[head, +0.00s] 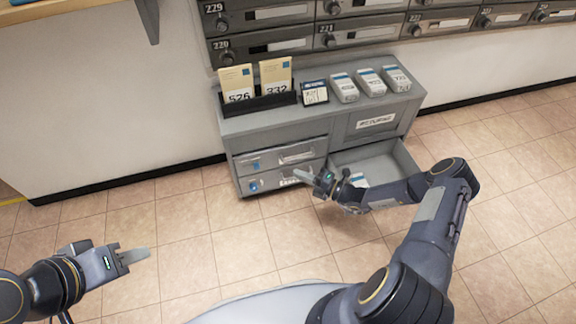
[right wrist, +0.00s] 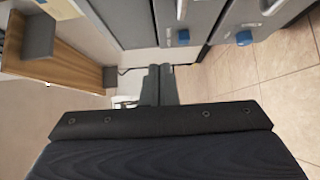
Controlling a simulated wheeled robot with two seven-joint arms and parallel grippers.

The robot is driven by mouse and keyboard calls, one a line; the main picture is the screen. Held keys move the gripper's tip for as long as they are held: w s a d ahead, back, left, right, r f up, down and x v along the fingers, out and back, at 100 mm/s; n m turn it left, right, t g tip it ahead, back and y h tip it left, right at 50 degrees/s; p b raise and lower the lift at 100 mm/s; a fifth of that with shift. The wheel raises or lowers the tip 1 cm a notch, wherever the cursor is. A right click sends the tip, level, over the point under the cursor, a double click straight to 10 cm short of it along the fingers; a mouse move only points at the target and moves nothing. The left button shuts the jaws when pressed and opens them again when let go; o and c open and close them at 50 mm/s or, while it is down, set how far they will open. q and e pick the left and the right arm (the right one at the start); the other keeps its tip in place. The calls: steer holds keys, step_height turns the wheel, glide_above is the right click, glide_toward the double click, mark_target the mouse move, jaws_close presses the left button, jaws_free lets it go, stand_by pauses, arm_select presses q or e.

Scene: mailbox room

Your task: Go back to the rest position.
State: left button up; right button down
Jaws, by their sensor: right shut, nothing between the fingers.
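My right gripper (head: 318,182) is in front of the grey cabinet (head: 350,118), near its open lower right drawer (head: 402,160). It is shut with nothing between the fingers. In the right wrist view the fingertips (right wrist: 158,84) lie together, pointing past the cabinet's side. My right arm reaches across the front of the open drawer and hides part of it. My left gripper (head: 134,256) is at the lower left over bare floor, away from the cabinet.
A small white and blue item (head: 358,180) lies in the open drawer, partly hidden by my arm. Cards (head: 237,84) in a black holder and several white boxes (head: 371,82) stand on the cabinet. Mailboxes (head: 365,30) hang above. The tiled floor (head: 190,225) is clear at left.

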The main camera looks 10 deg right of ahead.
steer(key=shift+v, duration=0.85)
steer(key=s+a+r+n+g+h, duration=0.1)
steer(key=s+r+n+g, duration=0.4)
steer(key=r+n, duration=0.7)
steer(key=s+a+r+n+g+h, duration=0.15)
steer(key=s+r+n+g, duration=0.3)
steer(key=r+n, duration=0.75)
steer(key=s+d+r+n+t+h, duration=0.15)
steer(key=s+r+n+h, duration=0.3)
steer(key=s+n, duration=0.5)
steer(key=s+d+r+n+t+h, duration=0.1)
steer(key=s+r+n+t+h, duration=0.15)
steer(key=s+r+n, duration=0.55)
step_height(320, 180, up, 29)
steer(key=s+n+p, duration=0.1)
steer(key=s+p, duration=0.1)
steer(key=p, duration=2.9)
steer(key=shift+f+g+p, duration=0.15)
steer(key=shift+g+p, duration=0.2)
steer(key=shift+g, duration=0.1)
steer(key=shift+s, duration=0.15)
